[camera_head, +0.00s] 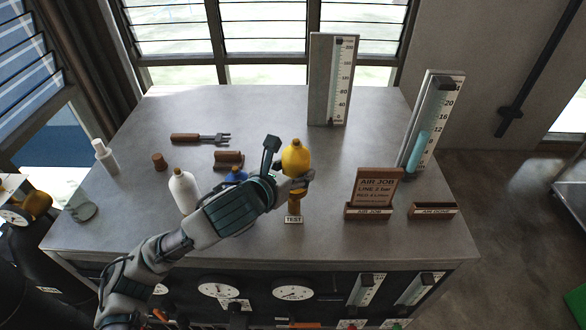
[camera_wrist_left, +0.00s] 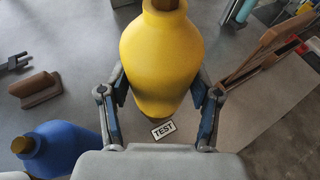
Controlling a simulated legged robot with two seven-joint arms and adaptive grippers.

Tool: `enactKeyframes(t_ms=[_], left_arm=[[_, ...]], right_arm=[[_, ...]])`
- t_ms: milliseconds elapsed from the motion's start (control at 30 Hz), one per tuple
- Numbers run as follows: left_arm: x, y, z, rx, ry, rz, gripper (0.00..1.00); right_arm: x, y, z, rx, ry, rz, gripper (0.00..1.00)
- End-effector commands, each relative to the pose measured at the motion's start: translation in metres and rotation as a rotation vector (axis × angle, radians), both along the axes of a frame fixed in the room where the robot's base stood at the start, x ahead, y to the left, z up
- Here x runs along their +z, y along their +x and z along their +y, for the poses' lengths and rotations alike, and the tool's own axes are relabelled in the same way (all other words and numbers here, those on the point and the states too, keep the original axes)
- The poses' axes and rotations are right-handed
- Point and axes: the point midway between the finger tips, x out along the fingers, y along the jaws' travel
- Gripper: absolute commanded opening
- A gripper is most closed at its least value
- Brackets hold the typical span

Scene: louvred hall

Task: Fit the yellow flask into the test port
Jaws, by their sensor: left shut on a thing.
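My left gripper (camera_head: 295,184) is shut on the yellow flask (camera_head: 296,156), which stands roughly upright in its fingers. In the left wrist view the flask (camera_wrist_left: 162,62) fills the space between the two fingers (camera_wrist_left: 160,112), and its brown neck is at the top edge. The test port (camera_head: 295,204) shows as a brown post just below the gripper in the head view, with a white TEST label (camera_head: 294,219) in front. The label (camera_wrist_left: 163,129) also shows beside the flask's lower end. The gripper hides the flask's base, so I cannot tell whether it touches the port.
A white bottle (camera_head: 184,192) and a blue flask (camera_head: 235,175) stand left of the gripper. A brown AIR JOB sign (camera_head: 376,187) stands to the right. Tall gauges (camera_head: 333,80) (camera_head: 432,122) stand behind. The grey bench top (camera_head: 265,112) is clear at the back.

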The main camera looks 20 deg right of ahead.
Motion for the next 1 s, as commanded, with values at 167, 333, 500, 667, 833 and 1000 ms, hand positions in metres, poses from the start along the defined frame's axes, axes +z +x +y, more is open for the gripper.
enactKeyframes(t_ms=[167, 333, 500, 667, 833, 1000], left_arm=[[0.0, 0.0, 0.0, 0.0, -0.001, -0.001, 0.0], [-0.001, 0.0, 0.001, 0.0, -0.002, -0.001, 0.0], [-0.007, 0.0, 0.001, 0.0, -0.001, -0.001, 0.0], [-0.013, 0.0, 0.0, 0.0, -0.001, -0.001, 0.0], [-0.019, 0.0, 0.0, -0.001, -0.002, 0.0, 0.0], [-0.025, 0.0, 0.0, 0.0, -0.001, -0.001, 0.0]], right_arm=[[0.0, 0.0, -0.001, 0.001, -0.001, 0.0, 0.4], [-0.001, 0.0, -0.004, 0.002, -0.005, 0.0, 0.4], [-0.004, 0.001, -0.006, 0.003, -0.007, -0.001, 0.4], [-0.006, 0.001, -0.007, 0.003, -0.007, -0.001, 0.4], [-0.009, 0.001, -0.006, 0.003, -0.007, -0.001, 0.4], [-0.011, 0.001, -0.006, 0.003, -0.007, -0.002, 0.4]])
